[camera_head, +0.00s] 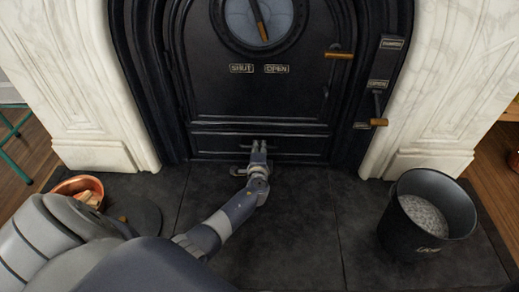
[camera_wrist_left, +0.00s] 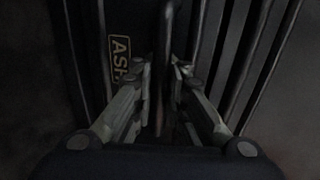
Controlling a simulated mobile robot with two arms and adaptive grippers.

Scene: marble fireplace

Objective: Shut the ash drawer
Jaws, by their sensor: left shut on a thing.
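The black ash drawer (camera_head: 215,143) is a low, wide front at the foot of the fireplace, below the large stove door. My left gripper (camera_head: 259,147) is at its middle, shut on the drawer's bar handle (camera_wrist_left: 160,85). In the left wrist view, the left gripper (camera_wrist_left: 163,80) has its fingers on both sides of the handle, and a gold-edged "ASH" plate (camera_wrist_left: 121,60) shows beside them. The drawer front looks close to flush with the surround; the head view does not show clearly whether a gap is left. My right gripper is not in view.
A black bucket (camera_head: 399,225) with grey ash stands on the dark hearth (camera_head: 300,215) at right. A copper bowl (camera_head: 94,183) is at left, partly behind my arm. White marble pillars flank the stove door (camera_head: 210,97). The middle hearth is clear.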

